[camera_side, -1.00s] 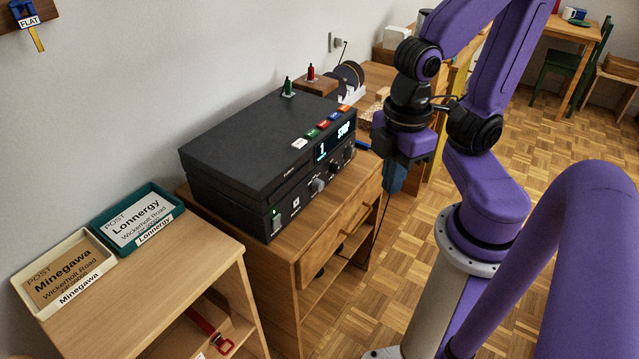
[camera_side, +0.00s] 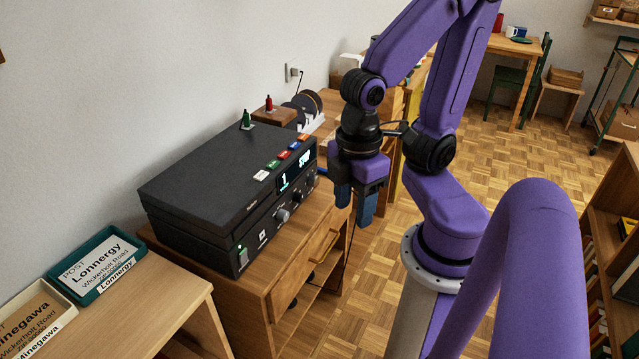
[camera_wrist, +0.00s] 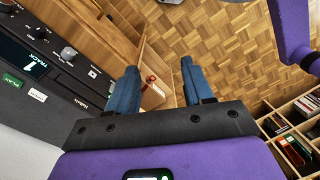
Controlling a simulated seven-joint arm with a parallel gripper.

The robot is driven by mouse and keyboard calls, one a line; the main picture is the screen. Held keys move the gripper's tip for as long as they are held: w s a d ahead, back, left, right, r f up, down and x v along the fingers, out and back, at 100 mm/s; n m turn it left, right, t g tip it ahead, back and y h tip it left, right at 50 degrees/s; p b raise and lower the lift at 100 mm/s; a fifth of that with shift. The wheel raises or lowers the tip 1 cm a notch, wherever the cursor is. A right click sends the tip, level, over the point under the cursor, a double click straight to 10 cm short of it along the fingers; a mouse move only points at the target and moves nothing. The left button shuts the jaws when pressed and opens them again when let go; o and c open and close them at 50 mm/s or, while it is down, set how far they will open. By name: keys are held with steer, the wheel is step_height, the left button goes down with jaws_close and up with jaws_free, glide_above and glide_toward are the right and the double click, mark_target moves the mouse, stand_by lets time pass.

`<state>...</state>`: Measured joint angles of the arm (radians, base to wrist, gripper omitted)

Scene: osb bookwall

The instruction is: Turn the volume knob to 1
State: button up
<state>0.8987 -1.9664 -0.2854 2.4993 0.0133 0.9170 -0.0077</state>
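The black player (camera_side: 215,180) stands on a wooden cabinet, with its front panel facing right. In the wrist view the grey knob (camera_wrist: 69,53) is at the left. My gripper (camera_side: 354,205) hangs fingers down in front of the panel's far end, clear of it. In the wrist view its two blue fingers (camera_wrist: 159,67) are apart with nothing between them.
Coloured buttons (camera_side: 283,155) line the player's top edge. A teal tray (camera_side: 97,265) lies on the nearer cabinet. The drawer handle (camera_side: 324,245) protrudes below the panel. Open floor lies to the right.

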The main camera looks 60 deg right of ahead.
steer(key=shift+o, duration=0.5)
steer(key=w+d+f+m+g, duration=0.4)
steer(key=d+f+m+g, duration=0.1)
steer(key=d+m, duration=0.1)
steer(key=shift+w+d+f+m, duration=0.15)
steer(key=shift+m, duration=0.75)
steer(key=n+t+y, duration=0.1)
steer(key=n+t, duration=2.2)
steer(key=n, duration=1.2)
glide_toward(317, 182)
steer(key=w, duration=0.8)
steer(key=shift+w, duration=0.15)
steer(key=c, duration=1)
steer(key=shift+m, duration=0.3)
steer(key=shift+c, duration=0.2)
